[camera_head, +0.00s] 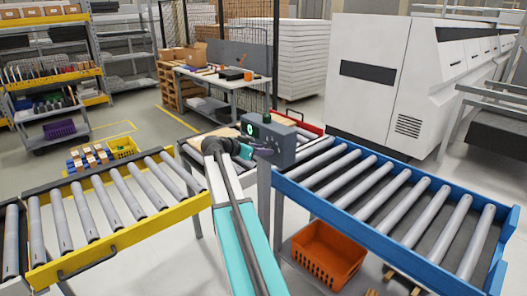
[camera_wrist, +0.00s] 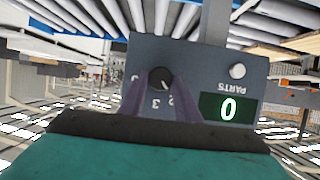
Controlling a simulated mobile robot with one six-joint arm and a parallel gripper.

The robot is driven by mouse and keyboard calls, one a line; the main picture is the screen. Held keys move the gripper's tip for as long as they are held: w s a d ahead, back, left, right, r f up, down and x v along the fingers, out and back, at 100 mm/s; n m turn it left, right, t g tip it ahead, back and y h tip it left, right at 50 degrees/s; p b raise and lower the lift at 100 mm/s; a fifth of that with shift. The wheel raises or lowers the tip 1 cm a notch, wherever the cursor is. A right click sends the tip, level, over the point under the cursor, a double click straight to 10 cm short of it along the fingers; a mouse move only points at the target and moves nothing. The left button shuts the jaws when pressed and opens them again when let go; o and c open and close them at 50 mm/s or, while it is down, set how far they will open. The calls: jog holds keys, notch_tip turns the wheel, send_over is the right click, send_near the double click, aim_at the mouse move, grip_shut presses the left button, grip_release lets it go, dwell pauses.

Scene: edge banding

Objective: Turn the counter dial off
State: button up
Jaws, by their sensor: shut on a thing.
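The counter (camera_head: 280,140) is a dark grey box between the yellow and blue roller conveyors. In the wrist view its face (camera_wrist: 195,55) appears upside down, with a black round dial (camera_wrist: 161,77), a white button (camera_wrist: 237,71) labelled PARTS and a green display (camera_wrist: 228,109) reading 0. Numbers ring the dial; a 2 and a 3 show below it. A small light mark shows on the dial's lower right. My gripper (camera_wrist: 160,82) has its two purple fingers on either side of the dial, shut on it. In the head view my gripper (camera_head: 256,151) is at the counter's face, partly hidden by my arm.
The yellow-railed conveyor (camera_head: 120,215) lies left and the blue-railed conveyor (camera_head: 400,205) lies right of my arm. An orange crate (camera_head: 327,255) sits below the blue one. A red tray (camera_head: 305,128) is behind the counter. A workbench (camera_head: 220,78) stands further back.

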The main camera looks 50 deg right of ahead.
jog(key=shift+b, duration=0.3)
jog(key=shift+w+f+n+g+b, duration=0.1)
jog(key=shift+w+n+g+b, duration=0.1)
jog(key=shift+n+g+b, duration=1)
jog(key=shift+w+f+n+g+b, duration=0.15)
jog(key=shift+n+g+b, duration=0.55)
jog(key=shift+n+b, duration=0.95)
jog(key=shift+r, duration=0.15)
jog(key=o, duration=1)
jog(key=b+v, duration=0.2)
jog(key=v, duration=0.5)
jog(key=b+v, duration=0.2)
jog(key=v, duration=0.4)
jog(key=shift+w+a, duration=0.15)
jog(key=shift+a, duration=0.3)
